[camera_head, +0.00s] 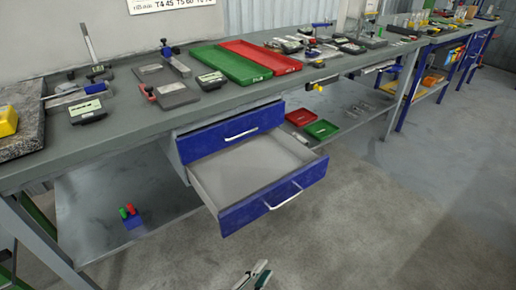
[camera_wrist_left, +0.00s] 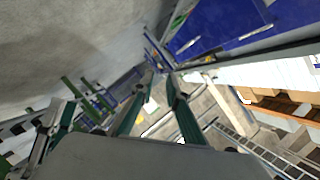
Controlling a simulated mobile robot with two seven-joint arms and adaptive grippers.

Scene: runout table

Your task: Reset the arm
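My left gripper (camera_head: 254,274) shows at the bottom edge of the head view, over the bare floor and in front of the workbench. In the left wrist view its two green-padded fingers (camera_wrist_left: 157,88) stand apart with a gap and nothing between them. It touches nothing that I can see. My right gripper is in neither view. The lower blue drawer (camera_head: 274,199) under the bench is pulled out and looks empty; the gripper is in front of and below it. The upper blue drawer (camera_head: 231,134) is shut.
The long grey workbench (camera_head: 130,145) carries a green tray (camera_head: 230,66), a red tray (camera_head: 262,57) and measuring tools. A lower shelf (camera_head: 88,200) holds a small blue block (camera_head: 131,219) with red and green tops. The floor (camera_head: 400,220) at the right is clear.

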